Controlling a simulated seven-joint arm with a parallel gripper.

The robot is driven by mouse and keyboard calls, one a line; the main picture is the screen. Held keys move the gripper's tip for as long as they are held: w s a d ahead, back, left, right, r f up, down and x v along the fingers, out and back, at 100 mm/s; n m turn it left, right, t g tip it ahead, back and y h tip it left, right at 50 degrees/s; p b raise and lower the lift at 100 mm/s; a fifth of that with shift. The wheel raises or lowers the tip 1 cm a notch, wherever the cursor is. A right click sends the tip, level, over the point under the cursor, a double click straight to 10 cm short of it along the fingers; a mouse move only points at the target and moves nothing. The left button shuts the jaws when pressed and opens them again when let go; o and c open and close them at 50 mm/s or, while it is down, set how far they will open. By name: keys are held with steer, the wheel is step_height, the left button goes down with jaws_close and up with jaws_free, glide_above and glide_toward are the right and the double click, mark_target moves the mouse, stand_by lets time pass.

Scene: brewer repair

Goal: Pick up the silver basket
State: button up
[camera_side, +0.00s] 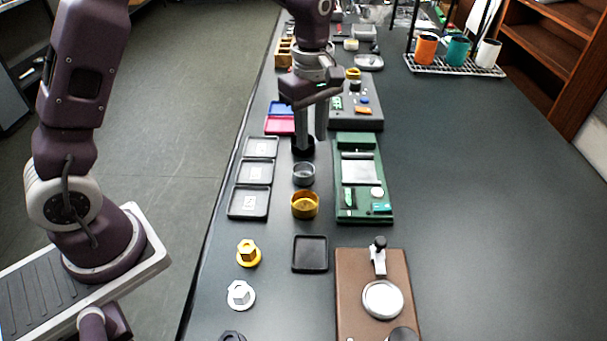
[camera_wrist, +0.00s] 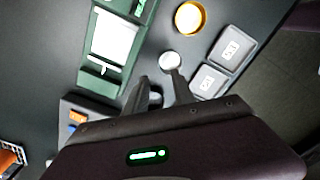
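The silver basket (camera_side: 303,174) is a small round grey cup standing on the dark table, between a black basket (camera_side: 302,148) and a gold basket (camera_side: 305,205). In the wrist view the silver basket (camera_wrist: 169,58) shows just beyond my fingertips, and the gold basket (camera_wrist: 189,18) lies farther up. My gripper (camera_side: 311,140) points down near the black basket, on the far side of the silver one. Its two fingers are apart with nothing visibly held, also in the wrist view (camera_wrist: 161,79). The fingers partly hide the black basket; I cannot tell whether they touch it.
Labelled black trays (camera_side: 249,202) lie left of the baskets, and a green station (camera_side: 362,210) stands close on the right. An empty square tray (camera_side: 310,268) and a brown board (camera_side: 352,290) are nearer.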

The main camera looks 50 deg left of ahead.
mark_target(304, 174)
step_height(304, 174, down, 8)
steer(key=shift+r, duration=0.1)
jaws_close()
